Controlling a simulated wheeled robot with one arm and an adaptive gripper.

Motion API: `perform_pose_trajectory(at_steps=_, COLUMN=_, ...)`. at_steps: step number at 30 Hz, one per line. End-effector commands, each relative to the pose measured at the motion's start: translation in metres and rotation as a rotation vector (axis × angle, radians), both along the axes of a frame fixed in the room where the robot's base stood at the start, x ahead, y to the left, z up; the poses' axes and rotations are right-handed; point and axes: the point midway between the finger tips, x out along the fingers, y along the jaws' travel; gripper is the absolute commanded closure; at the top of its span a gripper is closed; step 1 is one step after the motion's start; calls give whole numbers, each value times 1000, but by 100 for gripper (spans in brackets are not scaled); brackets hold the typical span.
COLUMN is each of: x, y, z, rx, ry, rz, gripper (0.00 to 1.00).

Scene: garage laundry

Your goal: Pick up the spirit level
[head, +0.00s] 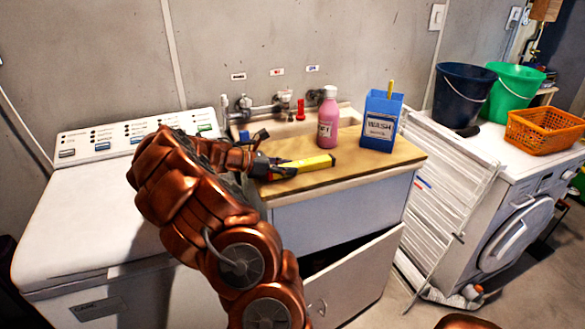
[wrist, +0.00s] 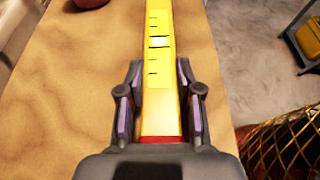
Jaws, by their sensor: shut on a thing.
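The yellow spirit level (head: 308,163) lies low over the wooden counter (head: 375,165) beside the sink. In the wrist view the spirit level (wrist: 160,70) runs lengthwise away from me, with dark marks, a pale vial window and a red end near my palm. My gripper (head: 268,166) is at its left end in the head view. In the wrist view my gripper (wrist: 160,100) has one finger on each side of the level, shut on it. I cannot tell whether the level still touches the counter.
A pink bottle (head: 327,118) and a blue wash box (head: 381,120) stand on the counter behind the level. A washing machine (head: 100,215) is at left. A drying rack (head: 445,190) and an open cabinet door (head: 350,280) are at right.

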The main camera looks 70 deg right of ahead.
Motion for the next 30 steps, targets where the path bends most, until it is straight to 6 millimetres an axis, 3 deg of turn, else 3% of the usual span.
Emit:
perform_pose_trajectory(at_steps=11, x=1, y=0, z=35, rx=-3, ry=-4, rz=1, gripper=100)
perform_pose_trajectory(at_steps=20, x=-18, y=22, z=36, rx=-1, ry=1, rz=0, gripper=100)
perform_pose_trajectory(at_steps=30, x=-52, y=64, z=42, rx=-3, ry=0, rz=0, gripper=100)
